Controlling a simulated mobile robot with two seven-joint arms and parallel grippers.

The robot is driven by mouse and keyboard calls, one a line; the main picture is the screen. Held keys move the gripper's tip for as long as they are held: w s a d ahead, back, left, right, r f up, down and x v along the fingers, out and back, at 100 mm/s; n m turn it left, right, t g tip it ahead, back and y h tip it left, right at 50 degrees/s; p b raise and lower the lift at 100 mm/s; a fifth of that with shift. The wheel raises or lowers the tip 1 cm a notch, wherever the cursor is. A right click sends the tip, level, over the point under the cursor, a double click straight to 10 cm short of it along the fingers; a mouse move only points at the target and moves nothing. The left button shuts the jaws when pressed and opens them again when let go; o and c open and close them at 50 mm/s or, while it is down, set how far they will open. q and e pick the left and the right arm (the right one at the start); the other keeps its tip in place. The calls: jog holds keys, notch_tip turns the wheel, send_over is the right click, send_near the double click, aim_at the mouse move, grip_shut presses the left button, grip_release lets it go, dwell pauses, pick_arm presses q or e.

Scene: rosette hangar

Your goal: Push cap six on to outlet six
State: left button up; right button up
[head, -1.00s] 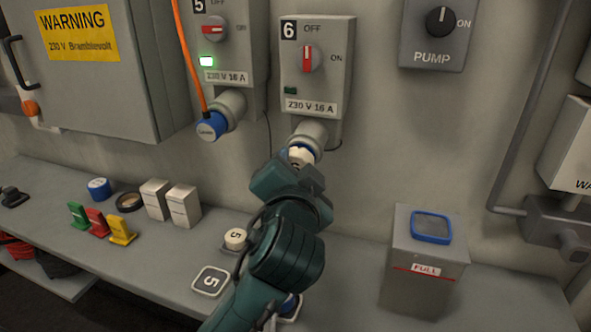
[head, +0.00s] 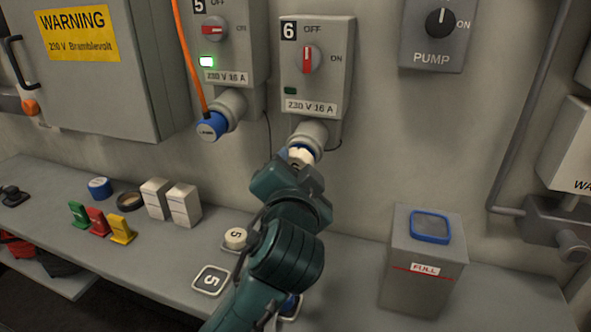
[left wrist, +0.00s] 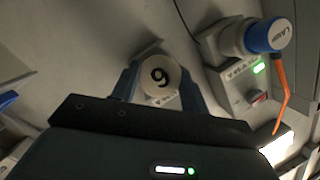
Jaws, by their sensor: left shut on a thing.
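Outlet six (head: 310,133) is a grey socket with a blue ring, angled down below the switch box marked 6 (head: 317,75). My left gripper (head: 300,162) is at the mouth of this outlet, shut on white cap six (head: 299,154). My right gripper is not in view.
Outlet five (head: 229,108), left of outlet six, holds a blue plug with an orange cable. Cap five (head: 235,238) is on the bench (head: 150,250) beside my arm. A grey box marked FULL (head: 425,258) stands at the right. Wall around outlet six is mostly clear.

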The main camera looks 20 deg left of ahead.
pick_arm(q)
jog(key=shift+p, duration=0.55)
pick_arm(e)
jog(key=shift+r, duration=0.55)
pick_arm(q)
jog(key=shift+w+r, duration=0.1)
jog(key=shift+w, duration=0.45)
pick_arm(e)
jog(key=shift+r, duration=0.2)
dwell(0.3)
pick_arm(q)
jog(key=o, duration=1)
